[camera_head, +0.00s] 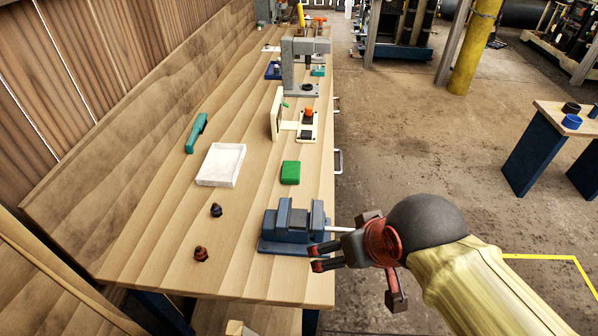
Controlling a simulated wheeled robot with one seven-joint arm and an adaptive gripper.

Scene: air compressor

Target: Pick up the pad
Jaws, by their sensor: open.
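A small green block with rounded corners (290,172), the most pad-like thing in view, lies flat on the wooden workbench (170,245) near its right edge. My gripper (313,257) is at the bench's right edge, nearer to me than the green block and apart from it. Its two dark fingers point left, open, with nothing seen between them. From this angle the fingertips overlap the right side of a blue-grey vise (283,242); I cannot tell whether they touch it.
The vise stands between my gripper and the bench's middle, its handle sticking out right. A cream fixture (292,124) and a grey press (300,65) stand behind the green block.

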